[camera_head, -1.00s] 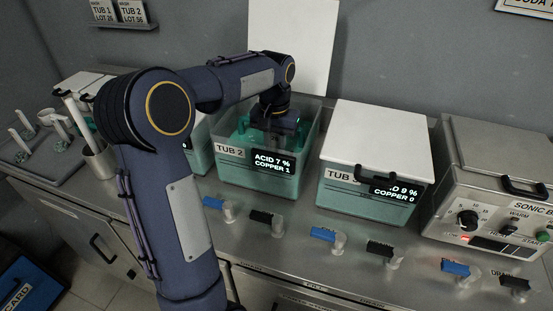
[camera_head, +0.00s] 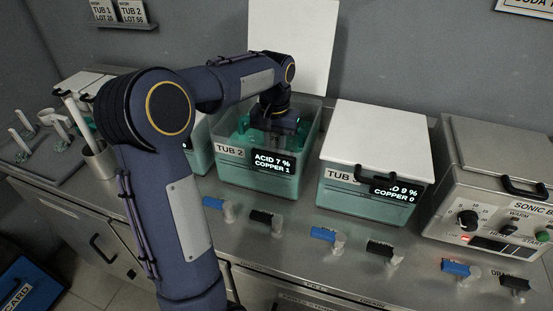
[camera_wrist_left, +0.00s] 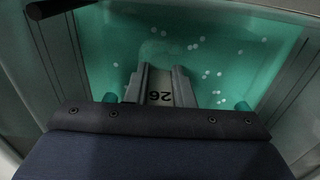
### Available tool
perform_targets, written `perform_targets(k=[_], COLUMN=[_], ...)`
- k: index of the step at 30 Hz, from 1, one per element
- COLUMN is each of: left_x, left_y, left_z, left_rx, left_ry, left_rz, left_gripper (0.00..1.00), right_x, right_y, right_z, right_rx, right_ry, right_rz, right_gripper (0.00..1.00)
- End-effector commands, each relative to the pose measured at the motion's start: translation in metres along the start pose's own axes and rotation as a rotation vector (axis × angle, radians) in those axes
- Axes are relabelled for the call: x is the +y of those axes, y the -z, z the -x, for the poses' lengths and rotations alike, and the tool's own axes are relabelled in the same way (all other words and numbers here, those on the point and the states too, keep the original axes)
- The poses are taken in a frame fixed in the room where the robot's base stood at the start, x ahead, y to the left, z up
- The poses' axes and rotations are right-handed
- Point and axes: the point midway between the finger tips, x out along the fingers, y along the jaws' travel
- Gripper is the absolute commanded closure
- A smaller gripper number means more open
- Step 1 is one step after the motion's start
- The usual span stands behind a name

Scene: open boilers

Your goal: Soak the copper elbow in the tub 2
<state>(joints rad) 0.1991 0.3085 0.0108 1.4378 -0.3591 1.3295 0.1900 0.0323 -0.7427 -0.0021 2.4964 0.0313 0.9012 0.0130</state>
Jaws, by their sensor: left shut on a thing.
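Tub 2 (camera_head: 232,170) is a clear-walled box of green liquid, its white lid (camera_head: 291,45) standing upright behind it. Its display (camera_head: 272,162) reads acid 7 %, copper 1. My left gripper (camera_head: 286,136) reaches down inside the tub. In the left wrist view my left gripper (camera_wrist_left: 160,72) is shut on a pale tag (camera_wrist_left: 160,90) with a number, upside down, over the green liquid. I cannot make out the copper elbow in either view; the gripper and liquid may hide it. My right gripper is not in view.
Tub 3 (camera_head: 368,201), lid closed, stands to the right, beside the sonic bath (camera_head: 492,190). Blue and black valve handles (camera_head: 325,234) line the counter front. A grey tray (camera_head: 42,150) with small fittings and a metal cup (camera_head: 98,160) are at the left.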

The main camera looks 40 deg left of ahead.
Motion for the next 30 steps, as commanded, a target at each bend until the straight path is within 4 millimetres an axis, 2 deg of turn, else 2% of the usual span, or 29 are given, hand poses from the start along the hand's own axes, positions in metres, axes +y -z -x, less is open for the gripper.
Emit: perform_targets(k=[14, 30], left_x=[0.000, 0.000], left_y=[0.000, 0.001], left_z=[0.001, 0.042], left_rx=[0.000, 0.001], left_ry=[0.000, 0.000], left_rz=[0.000, -0.001], left_gripper=[1.00, 1.00], right_x=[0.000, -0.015], right_y=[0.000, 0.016], right_z=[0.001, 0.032], right_rx=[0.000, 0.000], right_ry=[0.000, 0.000], right_rz=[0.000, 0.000], right_gripper=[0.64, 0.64])
